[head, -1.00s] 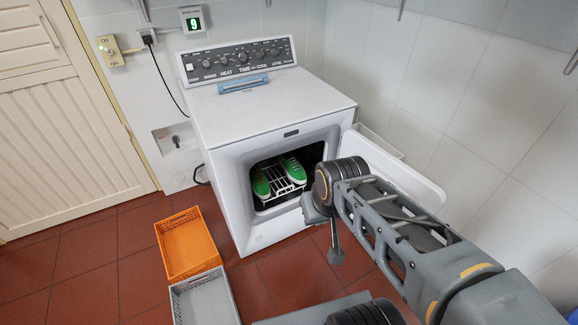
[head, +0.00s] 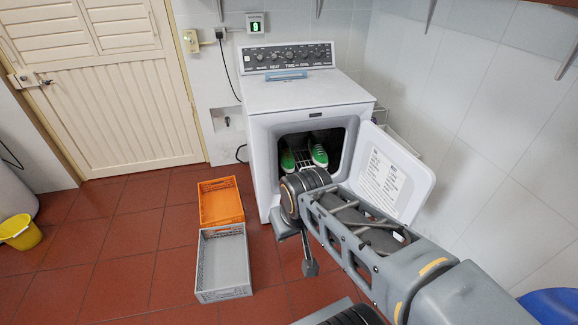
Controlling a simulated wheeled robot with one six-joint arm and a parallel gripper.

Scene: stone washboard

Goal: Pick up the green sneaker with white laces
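Two green sneakers stand inside the open white dryer (head: 268,130) on a rack, side by side. The right sneaker (head: 319,153) shows its green upper and pale lacing. The left sneaker (head: 287,160) is partly hidden by my arm. Both look alike at this size. The end of my arm is in front of the dryer opening, below and nearer than the sneakers. A grey part of my gripper (head: 310,267) hangs down there, outside the dryer. Its fingers cannot be made out, and I see nothing held.
The dryer door (head: 395,175) stands open to the right, close to my arm. An orange crate (head: 221,203) and a grey crate (head: 224,264) stand on the floor left of the dryer. A yellow bucket (head: 20,232) is far left. The floor between is clear.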

